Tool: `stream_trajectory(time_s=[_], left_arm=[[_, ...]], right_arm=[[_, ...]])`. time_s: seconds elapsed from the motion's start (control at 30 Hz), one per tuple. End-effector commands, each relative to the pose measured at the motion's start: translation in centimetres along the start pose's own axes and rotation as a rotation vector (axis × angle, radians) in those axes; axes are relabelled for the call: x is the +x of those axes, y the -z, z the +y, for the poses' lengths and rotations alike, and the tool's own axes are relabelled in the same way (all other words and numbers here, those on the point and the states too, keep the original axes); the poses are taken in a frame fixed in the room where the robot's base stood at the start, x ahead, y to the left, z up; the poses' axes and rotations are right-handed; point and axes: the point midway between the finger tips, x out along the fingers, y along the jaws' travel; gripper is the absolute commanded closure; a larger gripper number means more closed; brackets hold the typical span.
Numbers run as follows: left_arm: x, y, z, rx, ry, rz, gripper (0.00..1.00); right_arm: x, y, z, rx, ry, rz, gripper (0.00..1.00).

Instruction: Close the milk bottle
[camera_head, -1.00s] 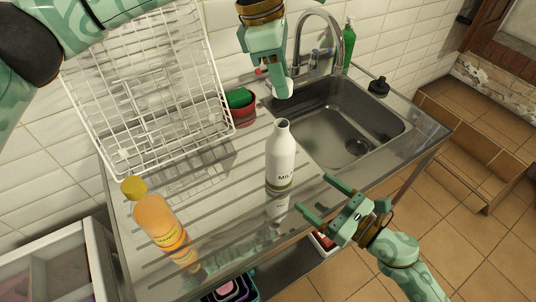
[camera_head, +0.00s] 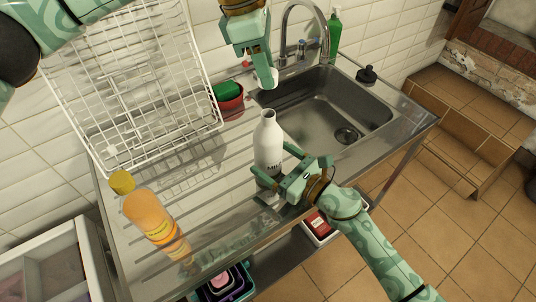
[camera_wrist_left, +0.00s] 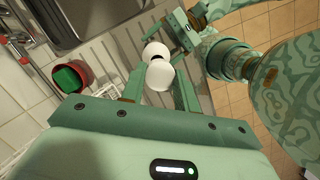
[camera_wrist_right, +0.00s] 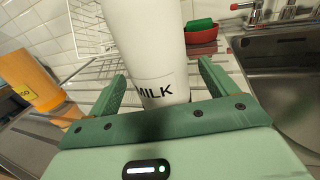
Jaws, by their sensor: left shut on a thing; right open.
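The white milk bottle (camera_head: 268,145) stands upright and open-topped on the steel drainboard. Its MILK label shows in the right wrist view (camera_wrist_right: 150,50). My right gripper (camera_head: 279,167) is open, low at the bottle, with its fingers on either side of it in the right wrist view. My left gripper (camera_head: 268,78) is shut on the white cap (camera_head: 273,77), above and behind the bottle, apart from it. In the left wrist view the cap (camera_wrist_left: 160,76) sits between the fingers and partly covers the bottle (camera_wrist_left: 155,49) below.
A yellow-capped orange bottle (camera_head: 155,220) stands at the left front. A white wire rack (camera_head: 84,139) and a red bowl with a green sponge (camera_head: 229,95) are behind. The sink (camera_head: 315,110), tap (camera_head: 284,35), green soap bottle (camera_head: 334,32) and dark stopper (camera_head: 367,74) are right.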

Motion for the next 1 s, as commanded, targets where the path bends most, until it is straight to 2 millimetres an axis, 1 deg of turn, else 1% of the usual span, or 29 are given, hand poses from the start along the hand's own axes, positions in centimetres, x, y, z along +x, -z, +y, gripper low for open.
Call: stream_trajectory(time_s=[0.1,0.17,0.47,0.5,0.53,0.73,0.87,1.0], left_arm=[[0.0,0.0,0.0,0.0,0.0,0.0,0.9],[0.0,0.0,0.0,0.0,0.0,0.0,0.9],[0.0,0.0,0.0,0.0,0.0,0.0,0.9],[0.0,0.0,0.0,0.0,0.0,0.0,0.9],[0.0,0.0,0.0,0.0,0.0,0.0,0.9],[0.0,0.0,0.0,0.0,0.0,0.0,0.9],[0.6,0.2,0.0,0.0,0.002,0.001,0.9],[2.5,0.7,-0.1,0.0,0.003,-0.001,0.9]], right_arm=[[1.0,-0.1,0.0,0.0,0.0,-0.001,0.15],[1.3,-0.1,0.0,0.0,0.0,-0.001,0.15],[1.5,0.0,0.0,-0.001,0.0,0.001,0.15],[1.5,0.0,0.0,-0.001,0.0,0.001,0.18],[1.5,0.0,0.0,-0.001,0.0,0.001,0.26],[1.5,0.0,0.0,-0.001,0.0,0.0,0.82],[1.5,0.0,0.0,-0.001,0.0,0.0,0.82],[1.5,0.0,0.0,-0.001,0.0,0.0,0.82]])
